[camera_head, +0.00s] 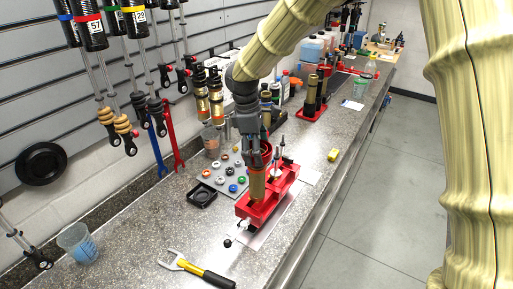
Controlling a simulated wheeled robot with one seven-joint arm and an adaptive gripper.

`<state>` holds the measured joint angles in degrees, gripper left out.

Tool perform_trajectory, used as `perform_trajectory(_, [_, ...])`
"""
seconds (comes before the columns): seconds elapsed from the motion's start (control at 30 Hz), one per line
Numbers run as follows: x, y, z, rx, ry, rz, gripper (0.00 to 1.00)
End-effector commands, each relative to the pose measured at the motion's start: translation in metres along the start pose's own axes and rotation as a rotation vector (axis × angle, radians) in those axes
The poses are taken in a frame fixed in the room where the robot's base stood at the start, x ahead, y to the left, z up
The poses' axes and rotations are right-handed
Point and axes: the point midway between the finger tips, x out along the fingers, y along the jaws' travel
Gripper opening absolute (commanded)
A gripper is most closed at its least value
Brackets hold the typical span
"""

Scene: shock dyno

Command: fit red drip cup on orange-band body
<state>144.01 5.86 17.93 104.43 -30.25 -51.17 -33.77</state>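My gripper (257,160) points down over the red vise (259,211) on the bench. A gold-brown cylindrical body (257,184) stands upright in the vise, just below the fingertips. A red cup-like part (245,157) shows beside and behind the fingers, near the top of the body; it may be the red drip cup. The fingers partly cover it, so I cannot tell whether they grip it or whether it touches the body. I cannot make out an orange band on this body.
A grey tray of small coloured caps (222,181) and a black square dish (202,195) lie left of the vise. A yellow block (333,154) lies right. Shocks hang on the wall.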

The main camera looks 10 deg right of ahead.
Motion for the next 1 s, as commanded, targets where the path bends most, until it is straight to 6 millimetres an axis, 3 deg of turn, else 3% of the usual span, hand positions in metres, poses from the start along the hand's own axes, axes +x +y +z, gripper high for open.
perform_trajectory(0.6, [0.024, 0.000, -0.004, 0.000, -0.001, 0.000, 0.47])
perform_trajectory(1.0, [0.027, 0.000, -0.004, 0.000, 0.000, 0.000, 0.47])
